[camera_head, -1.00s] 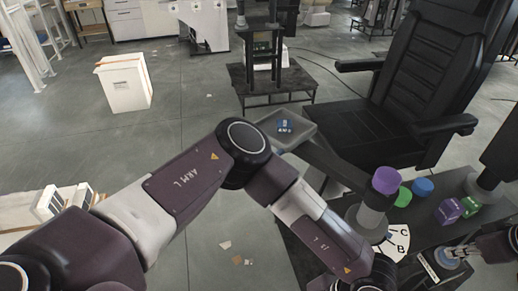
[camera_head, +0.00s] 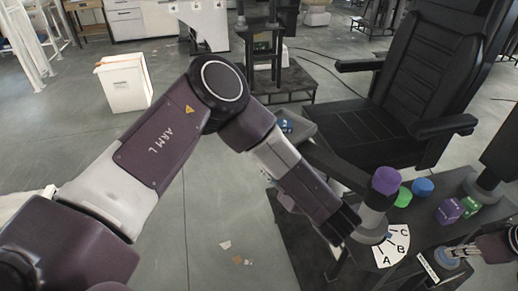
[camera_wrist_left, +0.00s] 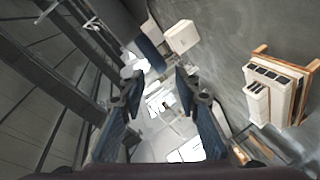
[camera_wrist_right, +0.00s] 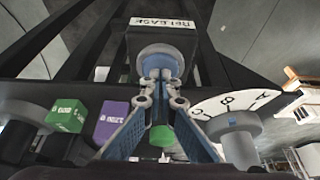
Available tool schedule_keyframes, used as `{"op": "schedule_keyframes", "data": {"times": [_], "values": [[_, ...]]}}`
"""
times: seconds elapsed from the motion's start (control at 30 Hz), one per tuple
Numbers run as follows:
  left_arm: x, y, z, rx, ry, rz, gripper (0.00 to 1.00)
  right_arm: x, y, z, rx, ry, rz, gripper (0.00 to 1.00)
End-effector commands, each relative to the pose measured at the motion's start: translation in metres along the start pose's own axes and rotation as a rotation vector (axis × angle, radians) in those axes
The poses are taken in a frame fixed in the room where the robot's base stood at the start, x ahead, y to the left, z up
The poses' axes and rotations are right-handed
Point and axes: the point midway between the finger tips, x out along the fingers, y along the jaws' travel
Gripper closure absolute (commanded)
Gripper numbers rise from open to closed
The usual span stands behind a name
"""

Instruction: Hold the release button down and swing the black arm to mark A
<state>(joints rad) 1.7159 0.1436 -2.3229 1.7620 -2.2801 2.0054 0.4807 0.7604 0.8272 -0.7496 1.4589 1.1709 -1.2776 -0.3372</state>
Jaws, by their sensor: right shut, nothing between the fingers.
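The release button (camera_head: 447,258) is a round grey-blue knob beside a white RELEASE label (camera_head: 428,265). My right gripper (camera_wrist_right: 160,82) is shut and empty, its tips at the button (camera_wrist_right: 160,60); I cannot tell whether it is pressed. The black arm (camera_head: 338,166) runs from the purple-capped post (camera_head: 387,181) toward the upper left, ending at a grey tray (camera_head: 302,131). The white dial (camera_head: 391,249) shows A, B and C; I cannot read the arm's mark. My left gripper (camera_wrist_left: 158,88) is open and empty in the left wrist view; my forearm largely hides it in the head view.
A black chair (camera_head: 428,80) stands behind the bench. Green (camera_head: 403,197) and blue (camera_head: 422,187) cylinders and purple (camera_head: 449,211) and green (camera_head: 470,206) cubes stand right of the post. A white bin (camera_head: 122,85) stands on open floor.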

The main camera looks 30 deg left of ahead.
Motion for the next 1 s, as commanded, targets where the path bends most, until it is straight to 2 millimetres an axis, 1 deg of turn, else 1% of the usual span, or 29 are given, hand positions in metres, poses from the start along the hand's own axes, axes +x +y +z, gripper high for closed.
{"op": "schedule_keyframes", "data": {"times": [0.03, 0.23, 0.37, 0.6, 0.93, 1.0], "values": [[0.010, -0.003, -0.001, -0.001, 0.003, -0.008, 0.70, 0.002, 0.000, 0.002, 0.001, -0.005, -0.001, 1.00], [0.047, -0.003, -0.002, 0.000, 0.005, -0.007, 0.70, 0.002, -0.001, 0.002, 0.001, -0.004, -0.001, 1.00], [0.054, -0.003, 0.002, 0.000, -0.006, -0.008, 0.70, 0.002, -0.001, 0.002, 0.001, -0.004, -0.002, 1.00], [0.066, -0.001, 0.001, 0.000, -0.002, -0.003, 0.70, 0.002, -0.001, 0.002, 0.001, -0.004, -0.002, 1.00], [0.067, -0.001, 0.001, 0.001, -0.001, -0.001, 0.70, 0.002, -0.001, 0.002, 0.001, -0.004, -0.002, 1.00], [0.067, -0.001, 0.001, 0.001, -0.001, -0.001, 0.78, 0.002, -0.001, 0.002, 0.000, -0.004, -0.002, 1.00]]}}
